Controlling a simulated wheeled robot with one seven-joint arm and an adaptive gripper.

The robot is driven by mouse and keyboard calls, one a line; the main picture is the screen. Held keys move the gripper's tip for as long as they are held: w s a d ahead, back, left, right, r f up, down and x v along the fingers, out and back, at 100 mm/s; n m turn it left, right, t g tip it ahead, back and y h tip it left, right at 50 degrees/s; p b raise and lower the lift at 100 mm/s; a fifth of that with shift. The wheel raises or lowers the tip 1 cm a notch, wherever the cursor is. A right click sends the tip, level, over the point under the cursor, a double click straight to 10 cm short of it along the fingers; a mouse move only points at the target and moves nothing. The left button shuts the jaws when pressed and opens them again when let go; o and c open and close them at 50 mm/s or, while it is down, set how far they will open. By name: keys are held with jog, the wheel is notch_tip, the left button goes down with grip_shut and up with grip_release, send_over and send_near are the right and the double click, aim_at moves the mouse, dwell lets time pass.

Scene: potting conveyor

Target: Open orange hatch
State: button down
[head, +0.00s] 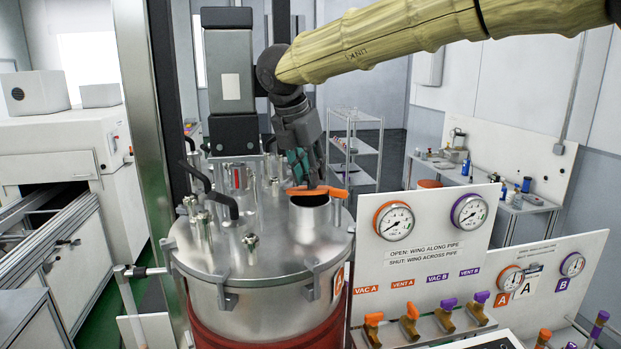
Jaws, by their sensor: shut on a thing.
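The orange hatch (325,192) is at the top of a short metal neck (309,218) on the lid of the steel tank. It shows as a thin orange strip along the neck's far rim, and a dark opening shows just in front of it. I cannot tell its exact tilt. My gripper (309,183) reaches down from above and behind the neck, its fingertips at the hatch's left part, shut on it. The fingers hide some of the hatch.
The steel tank lid (265,258) carries clamps, fittings and a dark bent handle (222,205). A grey column unit (229,85) stands close left of my gripper. The gauge panel (425,235) with orange and purple valves stands right of the tank. Wire shelves (355,118) are behind.

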jog(key=shift+w+a+r, duration=0.1)
jog(key=shift+w+r, duration=0.1)
jog(key=shift+r, duration=0.2)
jog(key=c, duration=1.6)
grip_release()
jog(key=o, duration=0.4)
jog(key=shift+a+f, duration=0.15)
jog(key=shift+a, duration=0.1)
jog(key=shift+d, duration=0.2)
jog(key=shift+r, duration=0.2)
jog(key=v, duration=1.1)
jog(key=shift+s+a+r, duration=0.2)
jog(key=shift+a+r, duration=0.05)
jog(key=shift+a, duration=0.15)
